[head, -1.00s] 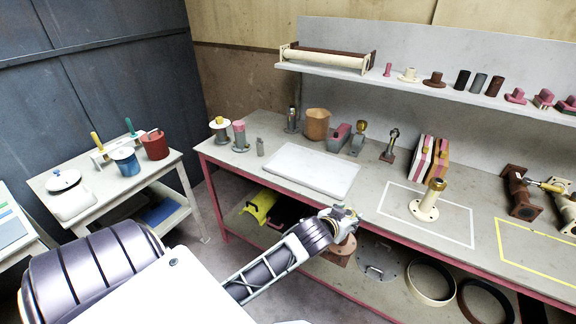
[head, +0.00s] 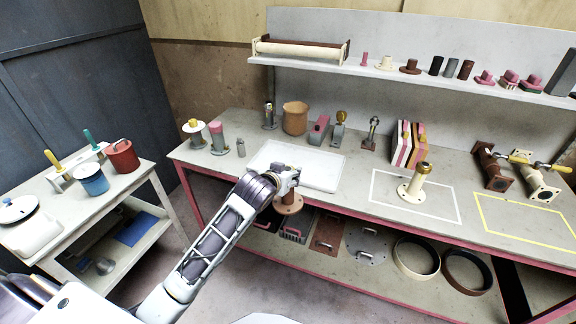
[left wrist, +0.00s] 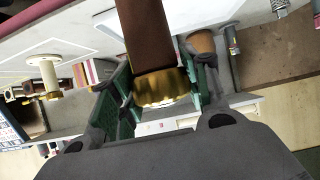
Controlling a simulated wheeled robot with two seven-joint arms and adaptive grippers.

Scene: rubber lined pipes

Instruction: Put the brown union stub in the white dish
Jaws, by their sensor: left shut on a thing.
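The brown union stub (head: 288,204) hangs from my left gripper (head: 288,177) in the head view, with its round brown flange lowest. In the left wrist view the green fingers (left wrist: 160,85) are shut around its gold nut, and its brown pipe (left wrist: 146,35) points away from the gripper. The white dish (head: 325,172) is a shallow rectangular tray on the bench. The stub appears at the dish's front edge in the picture; I cannot tell its exact height or distance from it. My left arm hides part of the dish's front left. My right gripper is not in view.
A cream flanged stub with a gold nut (head: 417,181) stands in the white-outlined area. An orange-brown pot (head: 295,118) and several small fittings stand behind the dish. A grey cylinder (head: 241,148) stands to its left. The yellow-outlined area (head: 525,222) is clear.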

